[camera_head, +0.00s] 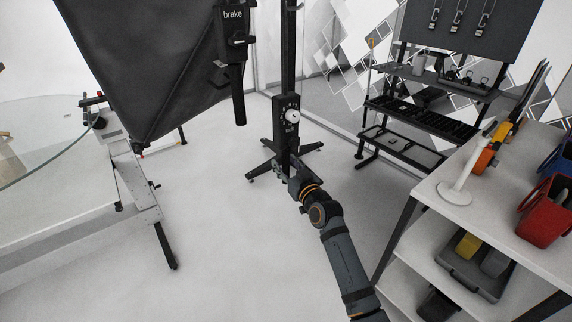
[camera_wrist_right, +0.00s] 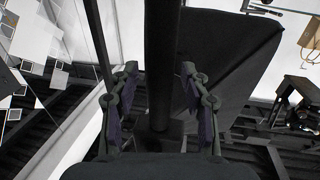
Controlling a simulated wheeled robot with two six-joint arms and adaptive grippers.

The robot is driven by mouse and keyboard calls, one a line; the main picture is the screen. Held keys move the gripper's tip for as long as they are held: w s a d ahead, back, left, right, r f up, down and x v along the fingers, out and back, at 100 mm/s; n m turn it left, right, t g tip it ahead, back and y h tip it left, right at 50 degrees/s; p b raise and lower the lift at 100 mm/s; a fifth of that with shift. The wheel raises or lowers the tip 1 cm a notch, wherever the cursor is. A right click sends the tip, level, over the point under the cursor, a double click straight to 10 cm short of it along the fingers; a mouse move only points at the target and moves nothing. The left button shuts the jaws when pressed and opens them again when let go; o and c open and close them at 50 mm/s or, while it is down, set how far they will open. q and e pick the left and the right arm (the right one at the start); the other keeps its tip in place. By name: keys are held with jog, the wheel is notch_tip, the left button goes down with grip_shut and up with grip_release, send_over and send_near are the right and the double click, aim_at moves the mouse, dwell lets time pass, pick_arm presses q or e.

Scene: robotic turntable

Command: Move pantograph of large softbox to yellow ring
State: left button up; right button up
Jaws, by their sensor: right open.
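The large softbox (camera_head: 150,55) is a dark panel at the upper left of the head view, and it also shows in the right wrist view (camera_wrist_right: 235,65). A black unit marked "brake" (camera_head: 234,42) with a downward handle hangs at its right edge. A black upright column (camera_head: 288,60) carries a box with a white dial (camera_head: 292,116). My right gripper (camera_head: 297,178) is at the lower part of the column. In the wrist view its open fingers (camera_wrist_right: 160,75) stand either side of a dark cylinder (camera_wrist_right: 163,40); contact is unclear. I cannot make out a yellow ring. My left gripper is out of view.
A white shelf unit (camera_head: 467,195) with bins and tools stands at the right. A black rack (camera_head: 425,118) is behind it. A glass-topped turntable (camera_head: 45,125) with a white frame is at the left. The middle floor is clear.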

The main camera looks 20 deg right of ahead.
grip_shut()
dwell(0.3)
jog(key=shift+w, duration=0.15)
